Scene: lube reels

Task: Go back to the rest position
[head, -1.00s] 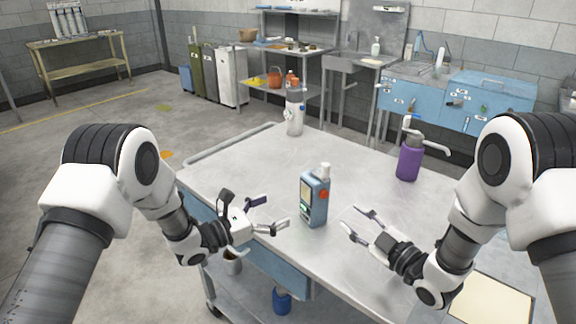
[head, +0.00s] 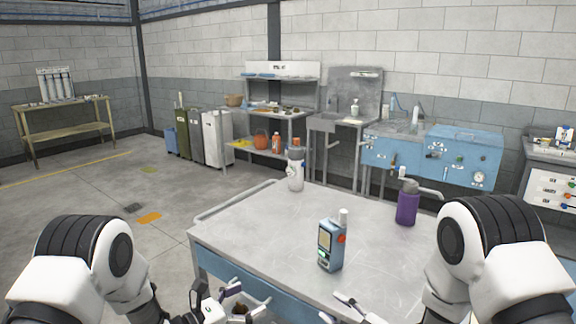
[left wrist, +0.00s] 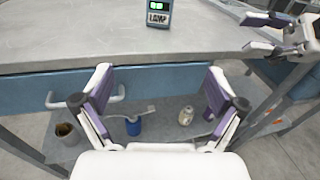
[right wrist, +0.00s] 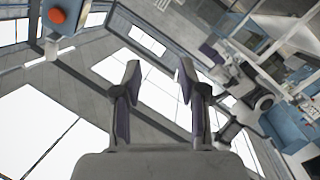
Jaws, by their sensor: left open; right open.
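My left gripper (head: 238,303) is low in the head view, in front of the table's near edge and partly cut off by the frame. In the left wrist view its two fingers (left wrist: 158,88) are spread, with nothing between them. My right gripper (head: 346,306) is at the bottom of the head view, mostly cut off. Its fingers (right wrist: 159,82) are apart and empty in the right wrist view. A blue handheld device (head: 330,247) with a red button and white top stands upright on the metal table (head: 270,225), apart from both grippers.
A white bottle (head: 296,172) stands at the table's back left corner. A purple pump bottle (head: 406,205) stands at the back right. Below the tabletop, a lower shelf holds a blue container (left wrist: 134,126) and a pale bottle (left wrist: 186,116).

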